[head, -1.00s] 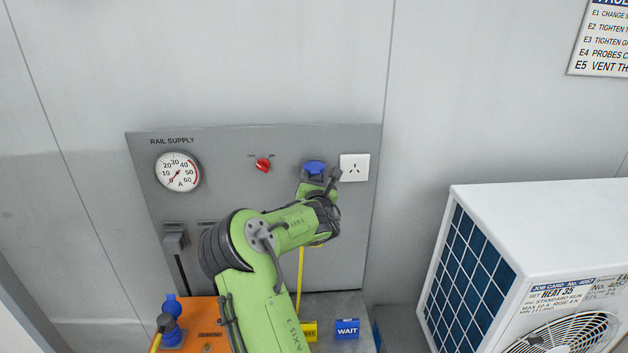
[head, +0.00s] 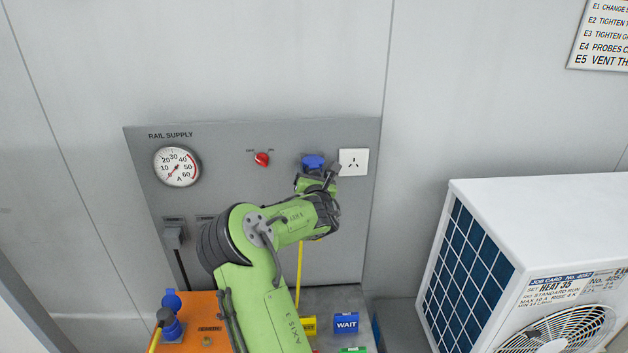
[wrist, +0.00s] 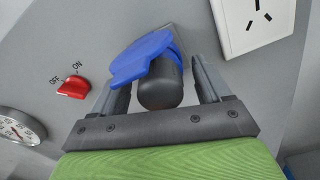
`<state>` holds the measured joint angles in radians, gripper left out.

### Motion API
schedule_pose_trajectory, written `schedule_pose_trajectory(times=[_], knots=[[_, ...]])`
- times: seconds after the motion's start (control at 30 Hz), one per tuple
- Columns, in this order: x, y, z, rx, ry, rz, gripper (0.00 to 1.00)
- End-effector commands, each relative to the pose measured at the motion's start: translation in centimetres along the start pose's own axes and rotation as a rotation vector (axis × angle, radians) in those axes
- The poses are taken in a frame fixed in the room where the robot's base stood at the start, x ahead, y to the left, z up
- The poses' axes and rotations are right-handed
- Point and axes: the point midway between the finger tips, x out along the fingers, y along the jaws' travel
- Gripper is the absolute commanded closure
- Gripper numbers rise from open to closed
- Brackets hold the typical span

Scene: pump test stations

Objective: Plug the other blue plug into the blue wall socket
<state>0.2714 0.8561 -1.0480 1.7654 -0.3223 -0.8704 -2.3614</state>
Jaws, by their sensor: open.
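The blue wall socket (head: 313,161) is on the grey panel, its blue lid raised; in the wrist view the blue lid (wrist: 145,55) tilts over a dark plug body (wrist: 160,88). The plug points into the socket and appears seated; its contact is hidden. My gripper (head: 318,177) is in front of the socket. In the wrist view its fingers (wrist: 163,80) stand apart on either side of the plug, with gaps visible. A yellow cable (head: 299,272) hangs below.
A white outlet (head: 353,162) sits close right of the blue socket. A red switch (head: 262,159) and gauge (head: 176,166) are left. A large white unit (head: 540,215) occupies the right. Open wall lies above the panel.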

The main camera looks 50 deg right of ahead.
Motion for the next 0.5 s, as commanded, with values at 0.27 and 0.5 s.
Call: schedule_pose_trajectory(times=[0.27,0.5], knots=[[-6.5,-0.1,-0.2,0.009,-0.003,-0.002,0.23],[-12.4,-0.2,-0.4,0.013,-0.006,0.000,0.23]])
